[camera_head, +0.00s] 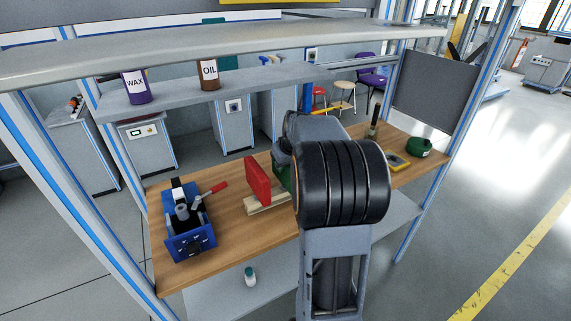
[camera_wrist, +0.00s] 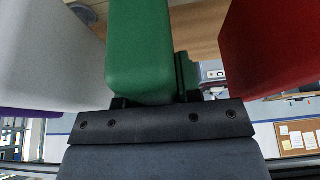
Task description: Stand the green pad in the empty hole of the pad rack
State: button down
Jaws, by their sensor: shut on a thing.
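The green pad (camera_wrist: 140,50) stands in the middle of the wrist view, its near end between the short dark fingers of my gripper (camera_wrist: 152,99), which is shut on it. In the head view a strip of the green pad (camera_head: 283,174) shows beside my arm, which hides the gripper. The red pad (camera_head: 257,181) stands upright in the pale wooden pad rack (camera_head: 266,207). In the wrist view the red pad (camera_wrist: 280,45) is to the right of the green pad and a grey-white pad (camera_wrist: 50,55) to its left, with gaps between. The hole and the green pad's far end are hidden.
A blue tool caddy (camera_head: 190,240) stands at the bench's left end. A shelf with a WAX can (camera_head: 136,86) and an OIL can (camera_head: 208,74) hangs above.

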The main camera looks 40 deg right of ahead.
jog(key=shift+f, duration=0.15)
jog(key=c, duration=0.7)
grip_release()
jog(key=v, duration=1.4)
jog(key=shift+f, duration=0.1)
jog(key=shift+n+g+y, duration=0.3)
jog(key=shift+n, duration=0.5)
jog(key=s+a+f, duration=0.4)
jog(key=a, duration=0.3)
jog(key=s+a+f, duration=0.4)
jog(key=a+f, duration=0.1)
jog(key=a, duration=0.3)
jog(key=s+a+f, duration=0.4)
jog(key=a, duration=0.3)
jog(key=shift+s+a+f, duration=0.15)
jog(key=shift+a+f, duration=0.2)
jog(key=shift+f, duration=0.05)
